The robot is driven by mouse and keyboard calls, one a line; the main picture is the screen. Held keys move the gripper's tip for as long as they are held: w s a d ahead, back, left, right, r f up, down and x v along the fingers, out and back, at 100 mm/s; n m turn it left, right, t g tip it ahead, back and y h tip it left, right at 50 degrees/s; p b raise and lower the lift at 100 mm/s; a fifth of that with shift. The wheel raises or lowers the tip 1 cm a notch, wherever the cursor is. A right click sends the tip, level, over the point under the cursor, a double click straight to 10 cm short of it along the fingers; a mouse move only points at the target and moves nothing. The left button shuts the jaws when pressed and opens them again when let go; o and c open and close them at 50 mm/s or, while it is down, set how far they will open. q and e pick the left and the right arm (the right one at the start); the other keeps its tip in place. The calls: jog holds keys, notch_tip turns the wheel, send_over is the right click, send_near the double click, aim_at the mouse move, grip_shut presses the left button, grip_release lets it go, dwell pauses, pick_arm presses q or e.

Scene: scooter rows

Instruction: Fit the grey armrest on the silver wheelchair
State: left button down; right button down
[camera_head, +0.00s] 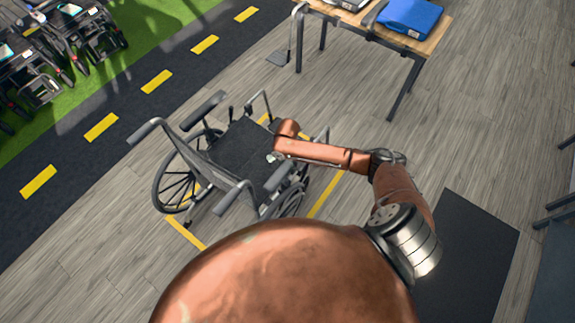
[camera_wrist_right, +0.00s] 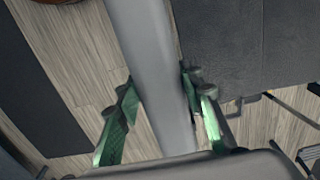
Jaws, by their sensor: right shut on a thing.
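The silver wheelchair (camera_head: 240,150) with its black seat stands on the floor inside a yellow-marked area, left of centre in the head view. A dark armrest pad (camera_head: 203,110) shows on its far side and a grey pad (camera_head: 278,176) on its near side. My right gripper (camera_wrist_right: 160,85) reaches over the near side of the seat. In the wrist view its green fingers are shut on a long grey bar, seemingly the grey armrest (camera_wrist_right: 150,50), beside the dark seat (camera_wrist_right: 218,40). The arm hides the fingertips in the head view, so I cannot tell whether the armrest is seated. My left gripper is not in view.
More wheelchairs or scooters (camera_head: 60,40) are parked on green floor at the upper left. A dark mat (camera_head: 465,255) lies at right. Bare floor surrounds the wheelchair.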

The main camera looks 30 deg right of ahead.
jog(key=shift+f, duration=0.1)
dwell(0.3)
jog(key=c, duration=1.2)
grip_release()
notch_tip(320, 180, up, 12)
